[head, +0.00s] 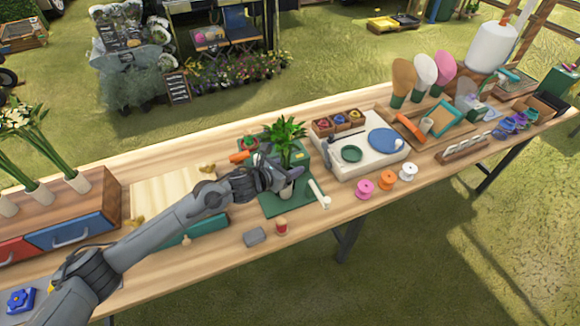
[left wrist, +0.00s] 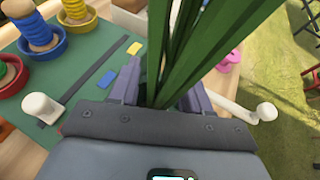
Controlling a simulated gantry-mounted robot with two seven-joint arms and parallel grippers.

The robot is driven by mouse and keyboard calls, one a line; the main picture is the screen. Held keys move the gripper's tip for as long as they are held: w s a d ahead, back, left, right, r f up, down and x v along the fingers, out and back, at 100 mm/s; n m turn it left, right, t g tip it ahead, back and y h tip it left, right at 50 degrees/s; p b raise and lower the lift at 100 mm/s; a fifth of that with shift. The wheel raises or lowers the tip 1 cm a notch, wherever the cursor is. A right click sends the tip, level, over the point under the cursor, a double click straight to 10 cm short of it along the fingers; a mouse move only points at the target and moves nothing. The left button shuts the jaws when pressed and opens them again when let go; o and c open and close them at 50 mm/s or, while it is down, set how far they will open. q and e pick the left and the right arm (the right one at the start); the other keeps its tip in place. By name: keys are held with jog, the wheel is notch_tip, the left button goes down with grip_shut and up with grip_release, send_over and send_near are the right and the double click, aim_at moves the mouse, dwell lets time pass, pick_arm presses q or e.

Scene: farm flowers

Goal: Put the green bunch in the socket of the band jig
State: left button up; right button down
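The green bunch (head: 284,132), leafy at the top, stands roughly upright over the band jig, a dark green board (head: 272,207) near the middle of the table. My left gripper (head: 282,180) is around the bunch's lower part. In the left wrist view its fingers (left wrist: 165,98) press on both sides of the green stems (left wrist: 195,45). A pale piece (head: 286,191) shows just below the fingers at the foot of the bunch. I cannot tell whether it is the socket or whether the stems are inside it. The stem ends are hidden in the wrist view. My right gripper is not in view.
A white bar with a round end (head: 319,193) sits at the jig's right side. Pink, orange and white spools (head: 365,188) stand to the right. A white tray (head: 330,170) lies behind.

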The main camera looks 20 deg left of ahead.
pick_arm(q)
jog(key=shift+o, duration=0.4)
jog(key=shift+r, duration=0.1)
jog(key=shift+r, duration=0.15)
jog(key=p+v, duration=0.1)
jog(key=v, duration=1.1)
jog(key=s+d+f+n, duration=0.1)
jog(key=d+n, duration=0.1)
jog(key=n, duration=0.1)
jog(key=s+d+f+n, duration=0.1)
jog(key=s+d+n, duration=0.1)
jog(key=n, duration=0.1)
jog(key=s+d+f+n+y, duration=0.1)
jog(key=s+d+f+n, duration=0.1)
jog(key=n, duration=0.1)
jog(key=shift+s+d, duration=0.1)
jog(key=shift+s, duration=0.1)
jog(key=s+a+f+n+g+y, duration=0.1)
jog(key=s+f+n+g, duration=0.2)
jog(key=s+n, duration=0.5)
jog(key=s+a+f+n+g+y, duration=0.2)
jog(key=s+f+n, duration=0.1)
jog(key=s+n, duration=0.6)
jog(key=s+a+f+n+g+y, duration=0.1)
jog(key=s+a+f+n+g, duration=0.1)
jog(key=s+n, duration=0.7)
jog(key=f+n+g, duration=0.1)
jog(key=n, duration=0.3)
jog(key=shift+g, duration=0.3)
